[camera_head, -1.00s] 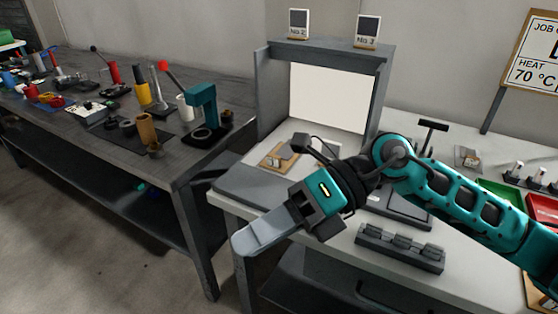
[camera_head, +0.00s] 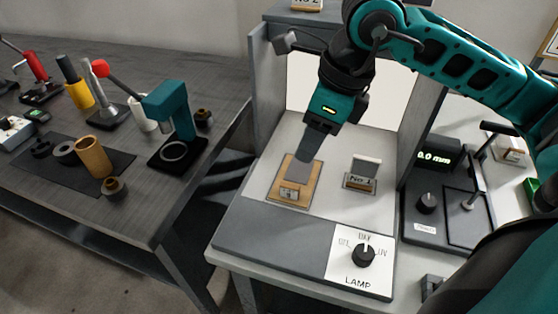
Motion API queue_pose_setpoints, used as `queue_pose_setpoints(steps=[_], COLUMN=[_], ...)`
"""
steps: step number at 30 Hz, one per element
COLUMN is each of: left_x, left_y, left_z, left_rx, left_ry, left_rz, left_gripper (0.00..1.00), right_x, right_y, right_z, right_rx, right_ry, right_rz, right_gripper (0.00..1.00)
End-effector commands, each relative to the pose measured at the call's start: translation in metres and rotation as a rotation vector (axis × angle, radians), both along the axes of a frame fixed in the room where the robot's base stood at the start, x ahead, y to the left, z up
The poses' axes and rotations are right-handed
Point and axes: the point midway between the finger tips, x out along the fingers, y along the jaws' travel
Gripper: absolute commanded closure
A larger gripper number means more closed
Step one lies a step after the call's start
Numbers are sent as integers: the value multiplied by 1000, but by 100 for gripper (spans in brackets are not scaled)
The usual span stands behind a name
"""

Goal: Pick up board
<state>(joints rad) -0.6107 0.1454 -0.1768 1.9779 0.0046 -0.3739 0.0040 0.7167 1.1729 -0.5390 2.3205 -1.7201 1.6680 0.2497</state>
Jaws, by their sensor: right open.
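A small tan board (camera_head: 276,188) with a grey part and a small white label on it lies flat in the left of the open-fronted light booth. My right gripper (camera_head: 301,172) is over this board, pointing down, with its grey fingers in front of the board's middle. The fingers hide part of the board, and I cannot tell whether they touch it. The right gripper is open. My left gripper is not in view.
A labelled stand (camera_head: 362,175) is right of the board in the booth. The lamp dial (camera_head: 364,254) is on the front panel. A gauge unit (camera_head: 437,190) stands to the right. A dark bench (camera_head: 160,215) with a teal press (camera_head: 183,110) and several tools is at left.

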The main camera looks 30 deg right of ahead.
Motion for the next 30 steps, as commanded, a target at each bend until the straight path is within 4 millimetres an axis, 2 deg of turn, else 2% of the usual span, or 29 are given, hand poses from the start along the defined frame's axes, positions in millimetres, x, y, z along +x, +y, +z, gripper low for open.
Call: queue_pose_setpoints(steps=[4, 9, 15, 20, 30], left_x=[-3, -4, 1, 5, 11], left_y=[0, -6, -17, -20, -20], left_z=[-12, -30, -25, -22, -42], left_rx=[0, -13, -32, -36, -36], left_ry=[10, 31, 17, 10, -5], left_rz=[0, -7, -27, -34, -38], left_gripper=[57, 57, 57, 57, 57], right_x=[2, 8, 14, 15, 18], right_y=[2, 8, 12, 13, 17], right_z=[-14, -47, -72, -79, -125], right_rx=[1, 3, 1, 1, 2], right_ry=[2, 3, 1, 1, 2], right_rz=[1, 1, 1, 1, 1], right_gripper=[55, 55, 55, 55, 55])
